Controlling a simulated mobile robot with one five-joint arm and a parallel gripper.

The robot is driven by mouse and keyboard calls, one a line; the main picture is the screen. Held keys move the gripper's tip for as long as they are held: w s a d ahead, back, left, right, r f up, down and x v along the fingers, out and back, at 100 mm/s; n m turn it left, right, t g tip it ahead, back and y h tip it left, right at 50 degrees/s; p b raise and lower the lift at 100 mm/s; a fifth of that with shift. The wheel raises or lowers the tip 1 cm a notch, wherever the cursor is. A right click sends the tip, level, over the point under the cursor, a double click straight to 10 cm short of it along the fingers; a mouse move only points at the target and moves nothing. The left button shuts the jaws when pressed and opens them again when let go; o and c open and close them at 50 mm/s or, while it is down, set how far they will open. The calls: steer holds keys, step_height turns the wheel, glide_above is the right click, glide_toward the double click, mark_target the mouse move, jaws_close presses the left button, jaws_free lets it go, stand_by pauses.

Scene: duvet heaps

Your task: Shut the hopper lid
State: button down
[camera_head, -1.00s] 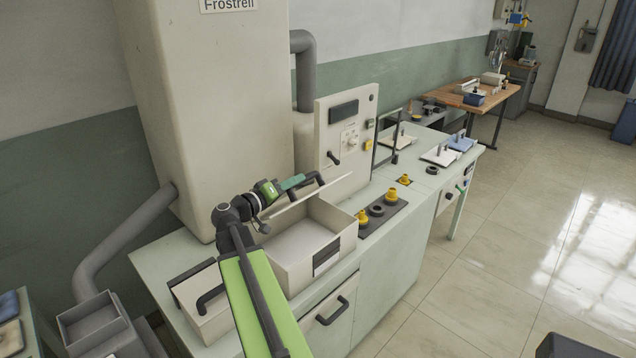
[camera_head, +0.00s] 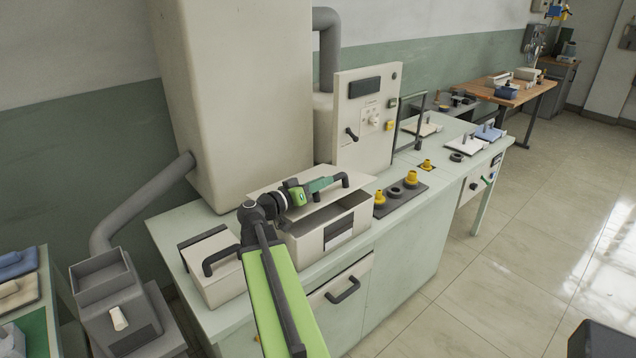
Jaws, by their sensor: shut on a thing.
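The hopper (camera_head: 309,247) is a cream open-topped box on the pale green bench, with a dark label on its front. Its cream lid (camera_head: 352,192) is tilted above the box. A gap shows between the lid and the rim at the front right, where the dark interior is visible. My gripper (camera_head: 330,184), with green fingers, is over the lid and shut on the black lid handle (camera_head: 344,178). My wrist and arm hide the left front of the hopper.
A smaller cream box (camera_head: 218,287) with a black handle stands left of the hopper. Yellow knobs (camera_head: 380,197) sit on a dark strip to the right. A control panel (camera_head: 365,120) and a tall cream cabinet (camera_head: 240,90) stand behind.

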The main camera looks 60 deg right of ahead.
steer(key=shift+a, duration=0.1)
steer(key=c, duration=1.3)
jaws_free()
steer(key=shift+a, duration=0.1)
steer(key=v, duration=1.7)
steer(key=shift+a, duration=0.1)
